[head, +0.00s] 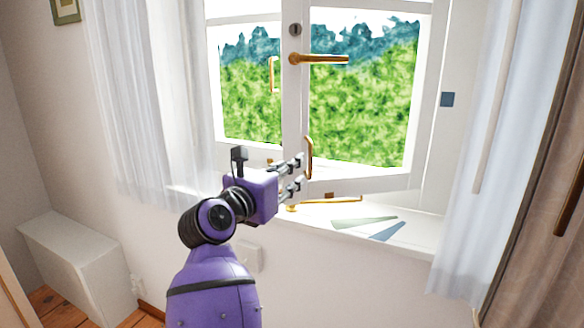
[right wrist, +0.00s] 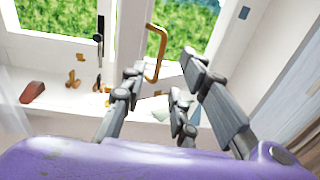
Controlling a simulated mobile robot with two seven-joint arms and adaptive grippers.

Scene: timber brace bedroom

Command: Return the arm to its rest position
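My right gripper (head: 299,172) is on the purple arm that rises from the bottom of the head view. It points at the casement window. Its fingers are spread apart and nothing is between them. In the right wrist view the open gripper (right wrist: 163,78) has a brass pull handle (right wrist: 155,55) showing beyond the gap between its fingers. In the head view this brass pull handle (head: 309,157) is just past the fingertips. I cannot tell whether they touch. My left gripper is not in view.
The window (head: 428,100) has a brass lever handle (head: 320,59) on its frame. The white sill (head: 420,222) runs below, with flat grey-green and blue pieces on it. Sheer curtains (head: 150,90) hang at both sides. A white box-like unit (head: 75,260) stands at lower left.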

